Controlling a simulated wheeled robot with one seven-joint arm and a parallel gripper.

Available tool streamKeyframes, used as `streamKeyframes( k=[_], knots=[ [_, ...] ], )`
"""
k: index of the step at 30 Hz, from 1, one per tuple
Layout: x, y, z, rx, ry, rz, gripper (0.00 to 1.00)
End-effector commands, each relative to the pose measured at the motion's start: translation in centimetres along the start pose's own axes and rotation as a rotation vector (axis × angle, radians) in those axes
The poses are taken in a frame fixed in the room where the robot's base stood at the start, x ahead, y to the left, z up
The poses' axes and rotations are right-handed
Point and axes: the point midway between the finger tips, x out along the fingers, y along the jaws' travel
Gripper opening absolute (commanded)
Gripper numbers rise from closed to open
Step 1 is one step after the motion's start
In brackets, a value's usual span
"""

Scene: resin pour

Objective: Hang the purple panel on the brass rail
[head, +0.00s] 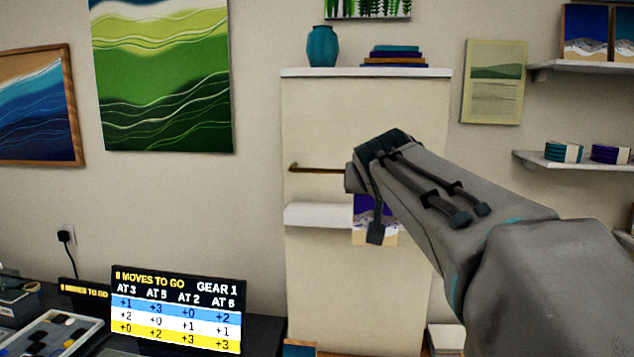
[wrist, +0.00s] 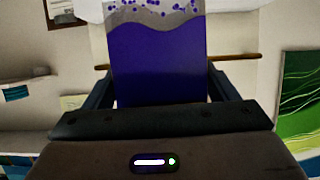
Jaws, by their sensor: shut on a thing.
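The purple panel (head: 363,206) is in the head view, partly hidden by my arm, with a pale wavy band at its lower end. It fills the middle of the wrist view (wrist: 157,68), which looks upside down. My gripper (head: 369,218) is shut on the panel, with one finger on each side edge in the wrist view. The brass rail (head: 317,170) runs across the pale cabinet front, its right part hidden by my arm. In the wrist view the rail (wrist: 236,57) shows on both sides of the panel and passes behind it. I cannot tell whether they touch.
A white ledge (head: 318,215) juts out below the rail. A teal vase (head: 322,46) and stacked books (head: 393,56) stand on the cabinet's top shelf (head: 366,73). A scoreboard (head: 176,311) stands at the lower left. Wall shelves (head: 572,160) are at the right.

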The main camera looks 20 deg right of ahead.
Motion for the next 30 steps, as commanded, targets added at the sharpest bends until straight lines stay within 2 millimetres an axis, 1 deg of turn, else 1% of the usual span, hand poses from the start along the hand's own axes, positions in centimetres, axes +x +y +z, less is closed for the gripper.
streamKeyframes(
  k=[1, 15, 27, 30],
  knots=[
    [0.4, 0.0, -0.4, 0.0, 0.0, 0.0, 0.57],
    [4.4, -0.1, -1.9, -0.001, 0.0, -0.001, 0.57],
    [7.8, -0.1, -3.1, -0.002, 0.0, -0.001, 0.57],
    [8.8, -0.1, -3.1, -0.001, 0.0, -0.001, 0.57]
  ],
)
